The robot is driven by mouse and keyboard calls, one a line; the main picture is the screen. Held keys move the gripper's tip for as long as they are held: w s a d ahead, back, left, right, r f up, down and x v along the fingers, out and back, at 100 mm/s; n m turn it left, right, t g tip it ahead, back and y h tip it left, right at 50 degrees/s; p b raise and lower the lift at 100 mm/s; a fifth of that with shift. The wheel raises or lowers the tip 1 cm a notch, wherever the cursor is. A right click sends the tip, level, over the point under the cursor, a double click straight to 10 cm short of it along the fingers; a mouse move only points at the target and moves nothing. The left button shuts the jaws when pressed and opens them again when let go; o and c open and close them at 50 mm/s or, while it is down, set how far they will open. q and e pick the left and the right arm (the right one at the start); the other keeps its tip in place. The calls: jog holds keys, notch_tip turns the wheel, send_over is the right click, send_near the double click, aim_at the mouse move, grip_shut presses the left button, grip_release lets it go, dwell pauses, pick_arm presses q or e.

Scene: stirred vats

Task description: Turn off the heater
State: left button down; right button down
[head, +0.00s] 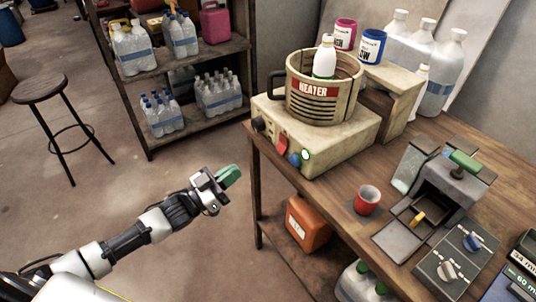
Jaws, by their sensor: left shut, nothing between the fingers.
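The heater (345,142) is a cream box on the wooden table, with a slatted round holder (318,108) labelled HEATER on top. A white bottle with a green band (325,60) stands in the holder. The heater's front has a dark knob (259,124), a red switch (282,145), a blue knob (295,160) and a green light (306,154) that looks lit. My left gripper (229,177), with green fingertips, is shut and empty. It is left of the table, out over the floor, apart from the heater. My right gripper is not in view.
On the wooden table (338,200) stand a red cup (367,199), a grey machine with a green handle (450,185) and a box with knobs (452,262). A stand (400,85) with pink and blue tubs is behind the heater. A stool (40,89) and shelves stand beyond open floor.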

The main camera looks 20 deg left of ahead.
aim_at(279, 148)
pick_arm(q)
jog(key=x, duration=0.3)
jog(key=f+x, duration=0.1)
jog(key=x, duration=0.5)
jog(key=shift+w+d+f+p, duration=0.25)
jog(key=shift+w+d+p, duration=0.05)
jog(key=shift+w+p, duration=0.1)
jog(key=shift+w+d+f, duration=0.4)
jog(key=shift+w, duration=0.15)
